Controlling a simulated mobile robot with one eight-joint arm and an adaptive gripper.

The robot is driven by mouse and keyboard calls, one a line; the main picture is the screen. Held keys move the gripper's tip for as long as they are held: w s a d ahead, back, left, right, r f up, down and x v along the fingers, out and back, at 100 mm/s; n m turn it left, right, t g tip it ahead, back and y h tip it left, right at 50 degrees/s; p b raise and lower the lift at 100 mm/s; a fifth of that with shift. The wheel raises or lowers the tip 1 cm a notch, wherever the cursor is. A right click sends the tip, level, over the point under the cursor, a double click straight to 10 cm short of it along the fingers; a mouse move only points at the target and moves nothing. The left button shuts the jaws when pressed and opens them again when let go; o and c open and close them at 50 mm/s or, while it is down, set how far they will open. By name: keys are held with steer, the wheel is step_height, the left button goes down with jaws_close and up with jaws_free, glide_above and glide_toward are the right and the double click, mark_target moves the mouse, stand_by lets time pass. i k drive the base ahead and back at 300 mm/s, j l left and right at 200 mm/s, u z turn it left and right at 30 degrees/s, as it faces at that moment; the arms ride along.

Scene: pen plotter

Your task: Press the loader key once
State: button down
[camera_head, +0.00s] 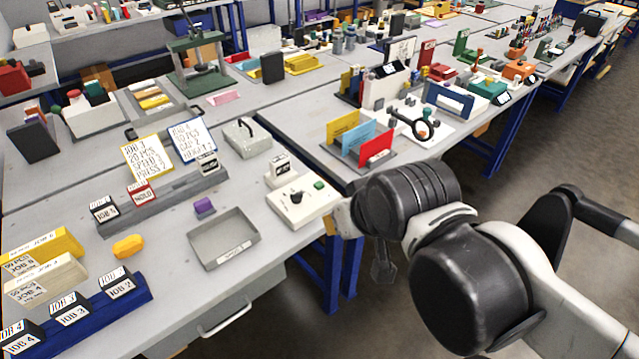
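A cream control box (301,204) sits at the right edge of the near grey bench. It has a black knob (297,197) on top, a green button (319,185) near its right corner and a small labelled block (281,171) behind. I cannot read a marking that says which is the loader key. My gripper (383,272) appears as a dark grey shape hanging below my wrist, to the right of the control box and off the bench edge. My wrist hides most of it, so its opening is unclear. I see no contact with the button.
An empty grey tray (224,239) lies left of the control box, with a purple block (204,206) behind it. A rack with coloured cards (361,140) stands behind my wrist. A grey box with a handle (247,138) stands behind the control box.

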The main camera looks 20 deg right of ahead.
mark_target(318, 185)
steer(key=i+j+z, duration=0.15)
steer(key=z, duration=0.25)
steer(key=i+j+z, duration=0.15)
steer(key=z, duration=0.2)
steer(key=i+j+z, duration=0.1)
steer(key=j+z, duration=0.3)
steer(key=l, duration=0.1)
